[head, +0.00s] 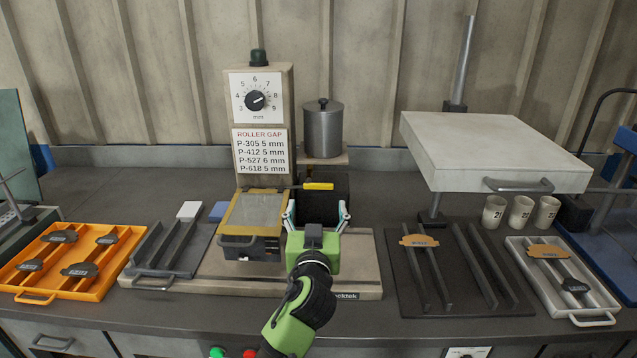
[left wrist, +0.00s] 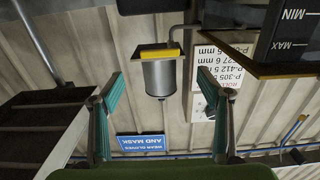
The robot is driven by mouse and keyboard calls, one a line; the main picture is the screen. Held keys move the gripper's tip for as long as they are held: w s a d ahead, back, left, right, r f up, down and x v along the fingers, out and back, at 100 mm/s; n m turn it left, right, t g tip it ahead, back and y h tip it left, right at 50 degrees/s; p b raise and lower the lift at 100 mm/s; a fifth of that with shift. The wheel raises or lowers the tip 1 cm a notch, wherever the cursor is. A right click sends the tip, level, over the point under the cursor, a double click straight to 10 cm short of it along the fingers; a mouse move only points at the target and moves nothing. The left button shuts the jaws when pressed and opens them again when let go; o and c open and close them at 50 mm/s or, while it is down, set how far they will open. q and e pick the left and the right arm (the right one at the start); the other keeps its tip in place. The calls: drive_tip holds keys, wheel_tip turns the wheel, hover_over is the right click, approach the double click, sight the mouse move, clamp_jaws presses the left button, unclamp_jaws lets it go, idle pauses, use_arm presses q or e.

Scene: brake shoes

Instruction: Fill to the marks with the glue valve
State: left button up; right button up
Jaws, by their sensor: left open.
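The glue valve's yellow handle (head: 318,186) lies level below the metal pot (head: 323,130) on the roller machine. In the left wrist view, which is upside down, the handle (left wrist: 160,54) shows in front of the pot (left wrist: 160,78). My left gripper (head: 316,209) is open and empty, in front of and below the handle. Its fingers (left wrist: 160,76) stand to either side of the handle in the picture, not touching it. A dark trough face with MIN and MAX marks (left wrist: 293,30) shows at the corner of the wrist view. The glue level cannot be made out.
The roller machine has a dial (head: 256,98) and a ROLLER GAP card (head: 261,152). An orange tray (head: 35,297) with brake shoes and a grey rack (head: 150,270) stand left. A dark rail rack (head: 407,300), a light tray (head: 590,318) and several cups (head: 521,212) stand right, beside a raised press plate (head: 490,145).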

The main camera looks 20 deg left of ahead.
sight(318, 187)
use_arm(q)
drive_tip(key=p+x, duration=0.1)
drive_tip(key=x, duration=0.9)
drive_tip(key=shift+w+f, duration=0.1)
drive_tip(key=shift+f, duration=0.05)
drive_tip(key=shift+w+a+p, duration=0.1)
drive_tip(key=shift+w+p, duration=0.2)
drive_tip(key=shift+w, duration=0.1)
drive_tip(key=c, duration=1.1)
use_arm(e)
drive_tip(key=shift+s+d+r, duration=0.2)
drive_tip(key=shift+s+r, duration=0.1)
drive_tip(key=shift+r, duration=0.15)
drive_tip(key=shift+s+d+r, duration=0.2)
drive_tip(key=shift+s+r, duration=0.05)
drive_tip(key=shift+r, duration=0.2)
